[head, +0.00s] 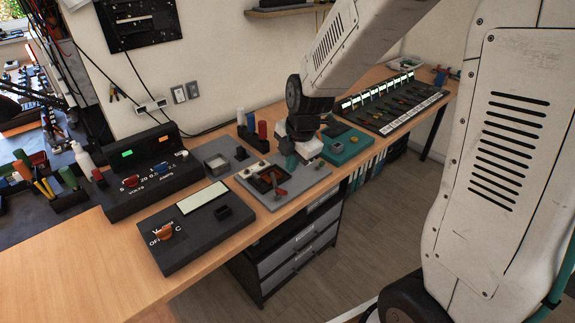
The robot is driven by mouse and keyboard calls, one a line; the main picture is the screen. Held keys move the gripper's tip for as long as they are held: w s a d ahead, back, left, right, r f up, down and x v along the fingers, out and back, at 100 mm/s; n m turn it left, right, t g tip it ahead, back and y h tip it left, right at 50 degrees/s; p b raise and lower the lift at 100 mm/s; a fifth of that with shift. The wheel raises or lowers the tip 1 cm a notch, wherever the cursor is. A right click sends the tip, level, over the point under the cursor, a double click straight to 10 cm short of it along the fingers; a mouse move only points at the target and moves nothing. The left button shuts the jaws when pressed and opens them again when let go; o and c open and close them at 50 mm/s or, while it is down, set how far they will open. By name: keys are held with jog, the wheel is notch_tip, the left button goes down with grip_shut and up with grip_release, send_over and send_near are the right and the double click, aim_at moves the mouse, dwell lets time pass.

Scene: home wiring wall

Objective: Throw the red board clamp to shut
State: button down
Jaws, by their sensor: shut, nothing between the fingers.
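The red board clamp (281,193) is a small red lever at the front of a dark recess on a light grey fixture plate (252,193). It is too small to tell whether it stands open or shut. My gripper (291,163) is shut and empty, pointing down over the back right part of the plate. It is behind and to the right of the red clamp and looks apart from it. My wrist hides part of the plate's back edge.
A black meter (182,240) with an orange knob lies left of the plate, and a dark power supply (145,172) stands behind it. A teal unit (345,145) and a long black panel (395,104) lie to the right. Bare wooden bench (75,270) shows at the front left.

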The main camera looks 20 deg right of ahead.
send_near(276, 188)
jog(key=s+f, duration=0.2)
jog(key=f, duration=0.1)
jog(key=shift+s+d, duration=0.35)
jog(key=shift+s, duration=0.05)
jog(key=w, duration=0.1)
jog(key=w+f, duration=0.1)
jog(key=w+a, duration=0.1)
jog(key=shift+f, duration=0.3)
jog(key=shift+w+a+f, duration=0.1)
jog(key=shift+w+f, duration=0.05)
jog(key=shift+w, duration=0.25)
jog(key=shift+w, duration=0.1)
